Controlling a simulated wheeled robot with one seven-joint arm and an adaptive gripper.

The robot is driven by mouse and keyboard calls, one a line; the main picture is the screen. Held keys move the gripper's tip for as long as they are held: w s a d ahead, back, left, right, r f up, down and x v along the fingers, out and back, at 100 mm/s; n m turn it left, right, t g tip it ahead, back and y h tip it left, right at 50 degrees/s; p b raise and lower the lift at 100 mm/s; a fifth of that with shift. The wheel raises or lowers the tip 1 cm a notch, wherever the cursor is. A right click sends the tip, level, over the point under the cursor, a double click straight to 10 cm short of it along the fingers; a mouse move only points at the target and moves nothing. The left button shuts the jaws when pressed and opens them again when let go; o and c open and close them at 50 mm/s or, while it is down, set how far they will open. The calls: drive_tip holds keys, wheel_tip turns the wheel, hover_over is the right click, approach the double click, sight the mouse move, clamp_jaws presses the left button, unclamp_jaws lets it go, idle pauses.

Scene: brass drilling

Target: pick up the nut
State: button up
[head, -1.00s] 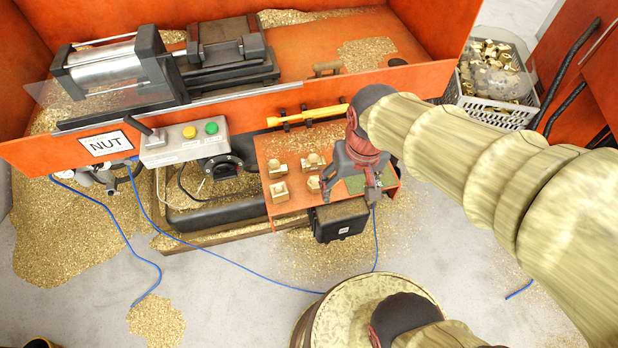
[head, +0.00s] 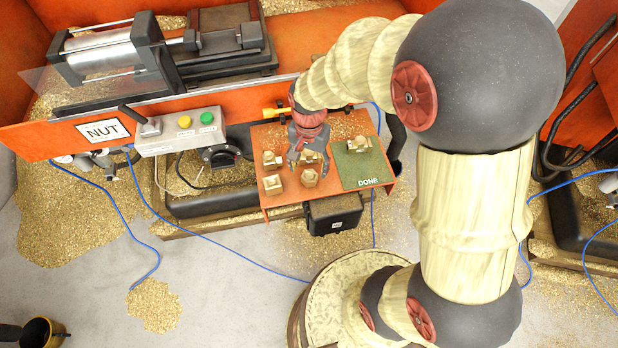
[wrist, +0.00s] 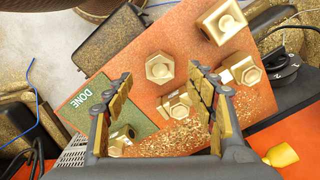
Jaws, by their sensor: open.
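Several brass nuts stand on an orange tray (head: 285,208). In the head view, a hexagonal nut (head: 309,178) is at the front middle, one (head: 273,184) at the front left and one (head: 272,160) behind it. Another brass piece (head: 360,144) sits on the green DONE area. My gripper (head: 308,162) is over the tray, partly hiding a nut at the back. In the wrist view, my gripper (wrist: 162,88) is open and empty. A hexagonal nut (wrist: 160,68) and a lower nut (wrist: 178,104) show between the fingers, apart from them.
The green DONE area (head: 362,172) fills the tray's right part. A black box (head: 333,215) is below the front edge. Brass chips lie around.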

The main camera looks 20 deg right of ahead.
sight(309, 175)
wheel_tip(309, 175, down, 6)
drive_tip(key=b, duration=0.2)
drive_tip(key=shift+w+d+r+b, duration=0.1)
drive_tip(key=shift+r+b, duration=0.1)
drive_tip(key=shift+b, duration=0.1)
drive_tip(key=c, duration=0.3)
drive_tip(key=c, duration=1.1)
drive_tip(key=shift+r, duration=0.1)
clamp_jaws()
